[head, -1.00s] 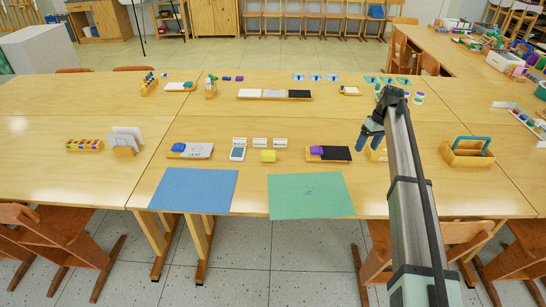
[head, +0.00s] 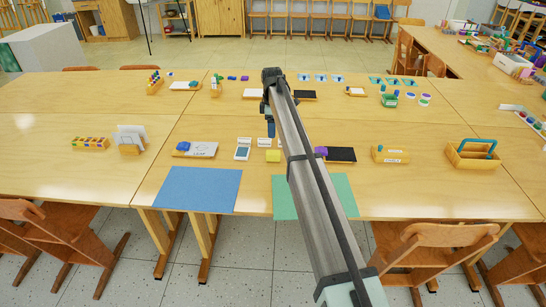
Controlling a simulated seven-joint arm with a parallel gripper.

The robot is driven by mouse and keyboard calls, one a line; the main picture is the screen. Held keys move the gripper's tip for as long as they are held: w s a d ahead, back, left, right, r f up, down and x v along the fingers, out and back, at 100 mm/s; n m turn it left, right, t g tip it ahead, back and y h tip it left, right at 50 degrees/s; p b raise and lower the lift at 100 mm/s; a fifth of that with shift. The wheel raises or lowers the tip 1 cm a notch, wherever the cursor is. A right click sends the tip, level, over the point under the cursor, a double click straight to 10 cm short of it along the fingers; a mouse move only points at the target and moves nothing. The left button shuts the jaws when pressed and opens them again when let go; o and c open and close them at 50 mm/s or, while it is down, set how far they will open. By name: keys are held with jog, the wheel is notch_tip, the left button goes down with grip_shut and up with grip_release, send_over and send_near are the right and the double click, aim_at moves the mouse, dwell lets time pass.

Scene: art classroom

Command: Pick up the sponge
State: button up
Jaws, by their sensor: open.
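A small yellow block (head: 273,155), which looks like the sponge, lies on the near table behind the gap between the blue and green mats. My gripper (head: 270,129) hangs above the table, behind the yellow block in the picture and apart from it. It is open, with nothing seen in it; my arm hides part of it. A blue block (head: 182,147) on a white board and a purple block (head: 321,152) beside a black board also look soft; I cannot tell their material.
A blue mat (head: 197,189) and a green mat (head: 346,194) lie at the front edge; my arm crosses the green one. A wooden caddy (head: 472,155) is at right.

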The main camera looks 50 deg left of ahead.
aim_at(273, 152)
notch_tip(273, 152, down, 8)
jog(key=shift+s+d+f, duration=0.1)
jog(key=shift+d+f, duration=0.1)
jog(key=shift+f, duration=1.15)
jog(key=shift+s+d+f, duration=0.1)
jog(key=shift+d+f, duration=0.1)
jog(key=shift+f, duration=1.1)
jog(key=shift+c, duration=0.3)
jog(key=c, duration=1.1)
jog(key=shift+o, duration=0.2)
jog(key=shift+r, duration=0.1)
notch_tip(273, 152, up, 10)
jog(key=shift+f, duration=0.1)
